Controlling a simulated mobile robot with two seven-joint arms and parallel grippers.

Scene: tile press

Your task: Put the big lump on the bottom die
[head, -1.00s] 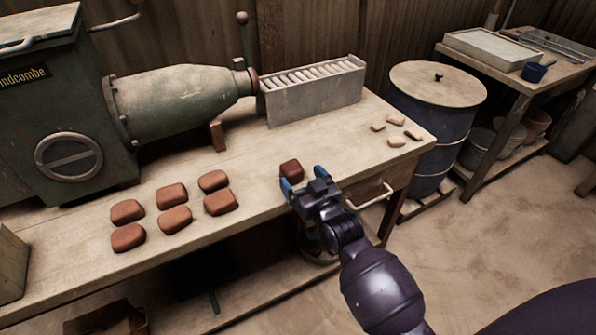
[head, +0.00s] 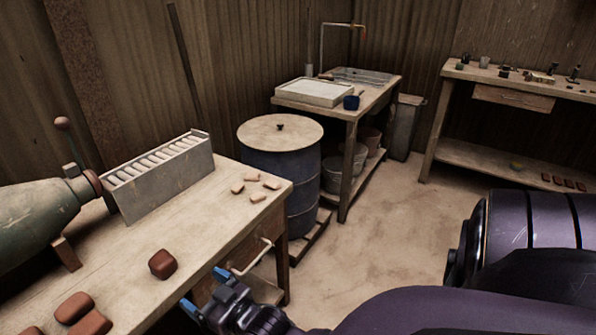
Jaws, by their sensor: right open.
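A red-brown clay lump (head: 162,264) sits alone on the workbench, left of my right gripper. I see no bottom die or press. My left gripper is out of view.
The workbench (head: 125,285) carries a grey slotted box (head: 165,185), a green machine barrel (head: 35,220) and small pale pieces (head: 255,190). A blue lidded drum (head: 283,180), a side table (head: 345,115) and a far bench (head: 455,75) stand beyond. The floor (head: 385,240) between is open.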

